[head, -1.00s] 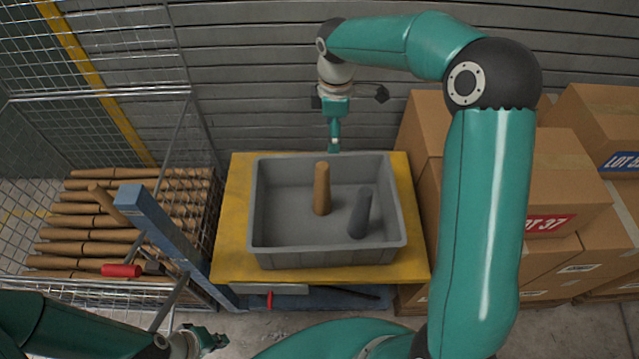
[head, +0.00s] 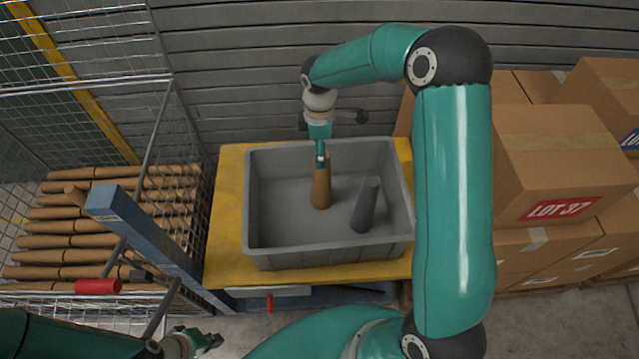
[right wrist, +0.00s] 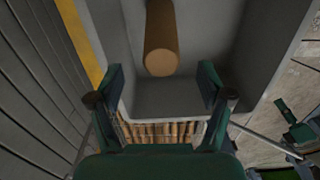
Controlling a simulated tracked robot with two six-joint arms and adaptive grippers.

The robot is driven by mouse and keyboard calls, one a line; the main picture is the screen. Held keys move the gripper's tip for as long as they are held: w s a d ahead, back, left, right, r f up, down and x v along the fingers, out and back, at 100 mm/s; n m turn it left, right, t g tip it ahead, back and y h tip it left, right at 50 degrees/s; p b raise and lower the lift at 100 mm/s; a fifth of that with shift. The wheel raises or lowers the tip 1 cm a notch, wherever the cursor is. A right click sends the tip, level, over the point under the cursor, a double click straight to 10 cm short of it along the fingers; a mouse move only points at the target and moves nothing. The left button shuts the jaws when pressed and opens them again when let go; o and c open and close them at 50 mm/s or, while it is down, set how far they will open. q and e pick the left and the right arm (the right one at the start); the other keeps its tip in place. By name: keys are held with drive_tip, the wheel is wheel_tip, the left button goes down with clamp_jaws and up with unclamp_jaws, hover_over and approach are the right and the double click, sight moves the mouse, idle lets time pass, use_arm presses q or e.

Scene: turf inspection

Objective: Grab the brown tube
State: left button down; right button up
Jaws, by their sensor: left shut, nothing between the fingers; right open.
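The brown tube (head: 321,186) stands upright in the grey bin (head: 330,252), left of a dark grey tube (head: 366,205). My right gripper (head: 320,156) is at the tube's upper end in the head view and covers part of it. In the right wrist view my right gripper (right wrist: 160,76) is open, and the brown tube (right wrist: 161,40) shows just past the fingertips, roughly centred between them. I see no contact. My left gripper (head: 208,341) is shut and empty at the bottom left, away from the bin.
The bin stands on a yellow-topped cart (head: 228,235) with a blue post (head: 145,238). A wire cage (head: 165,130) with several brown tubes stands at the left. Cardboard boxes (head: 550,165) are stacked at the right. A slatted wall (head: 240,70) is behind.

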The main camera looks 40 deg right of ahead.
sight(322, 181)
wheel_tip(322, 181, down, 3)
drive_tip(key=shift+r, duration=0.1)
drive_tip(key=f, duration=0.1)
drive_tip(key=f+p, duration=0.1)
drive_tip(key=f, duration=0.3)
drive_tip(key=shift+s+d+f, duration=0.15)
drive_tip(key=shift+d+f, duration=0.1)
drive_tip(key=shift+c, duration=0.2)
drive_tip(key=c, duration=1.2)
drive_tip(key=shift+r, duration=0.1)
